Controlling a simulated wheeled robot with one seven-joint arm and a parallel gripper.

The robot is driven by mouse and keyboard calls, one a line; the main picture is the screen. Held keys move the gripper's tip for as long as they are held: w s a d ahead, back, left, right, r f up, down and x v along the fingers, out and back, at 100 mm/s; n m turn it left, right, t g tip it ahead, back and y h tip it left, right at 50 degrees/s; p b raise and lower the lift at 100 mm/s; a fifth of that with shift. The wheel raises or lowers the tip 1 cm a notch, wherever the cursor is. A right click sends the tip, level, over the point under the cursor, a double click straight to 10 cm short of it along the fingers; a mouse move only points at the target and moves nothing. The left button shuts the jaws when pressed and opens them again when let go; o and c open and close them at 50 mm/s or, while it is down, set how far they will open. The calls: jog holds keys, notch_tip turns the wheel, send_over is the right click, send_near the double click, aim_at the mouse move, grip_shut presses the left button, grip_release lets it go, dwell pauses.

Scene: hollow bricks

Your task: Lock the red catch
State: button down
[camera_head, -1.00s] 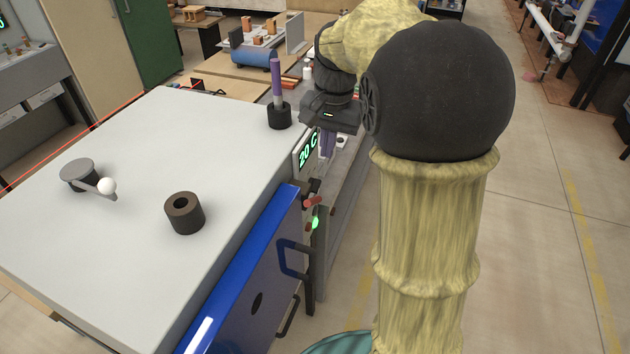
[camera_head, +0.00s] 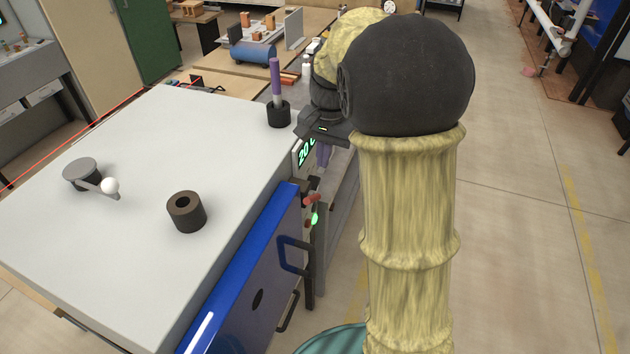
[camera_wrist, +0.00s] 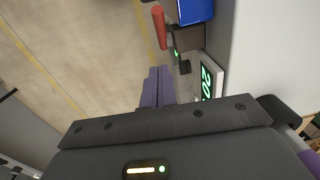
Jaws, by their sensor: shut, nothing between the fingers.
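The red catch (camera_head: 312,200) is a small red lever on a dark mount at the far end of the blue door (camera_head: 262,265), on the front of the big grey cabinet (camera_head: 120,270). In the wrist view the red catch (camera_wrist: 160,27) is near the top, beside a dark block and the blue door's corner (camera_wrist: 196,10). My gripper (camera_head: 323,160) has purple fingers, partly hidden by my wrist, beyond the catch and beside the display. The wrist view shows my gripper (camera_wrist: 158,82) shut and empty, apart from the catch. Whether the catch is engaged cannot be told.
A green-digit display (camera_head: 305,152) is close to my fingers. A green lamp (camera_head: 314,220) is below the catch, and a black handle (camera_head: 283,255) juts from the door. A black ring (camera_head: 186,212), crank (camera_head: 85,172) and purple rod in a holder (camera_head: 277,90) stand on top.

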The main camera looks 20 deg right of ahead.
aim_at(314, 196)
jog(key=shift+s+a+f+p, duration=0.25)
jog(key=shift+a+f+p, duration=0.15)
jog(key=shift+f, duration=0.75)
jog(key=shift+s+a+f+p, duration=0.2)
jog(key=shift+a+f+p, duration=0.2)
jog(key=shift+f, duration=0.75)
jog(key=shift+s+a+f+p, duration=0.3)
jog(key=shift+a+f, duration=0.1)
jog(key=shift+f, duration=0.75)
jog(key=shift+w+d, duration=0.1)
